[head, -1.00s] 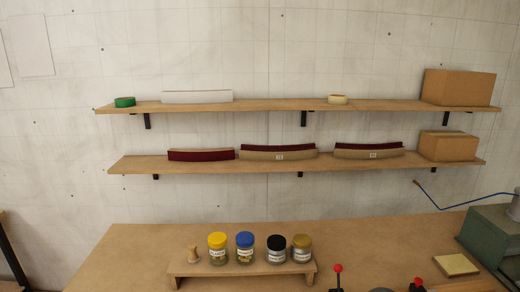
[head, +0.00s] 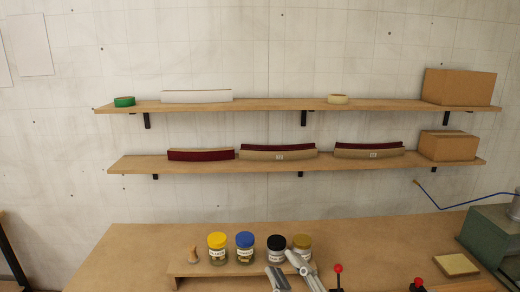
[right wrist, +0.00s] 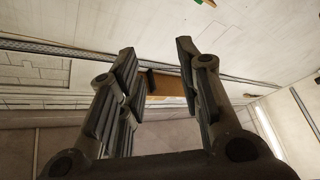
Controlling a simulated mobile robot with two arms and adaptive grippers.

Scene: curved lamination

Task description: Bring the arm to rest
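My right gripper (head: 285,266) rises from the bottom edge of the head view, in front of the low wooden rack. It overlaps the rack's right part and lies just below the black-lidded jar (head: 276,250) and the gold-lidded jar (head: 302,247). In the right wrist view its two dark fingers (right wrist: 156,52) stand apart with nothing between them. I cannot tell whether it touches the rack or a jar. My left gripper is not in view.
The rack (head: 220,270) also bears a yellow-lidded jar (head: 217,250) and a blue-lidded jar (head: 245,250). A red-knobbed lever (head: 338,269) stands right of my gripper. A green machine (head: 492,238) is at the right. The bench (head: 390,235) is bare behind the levers.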

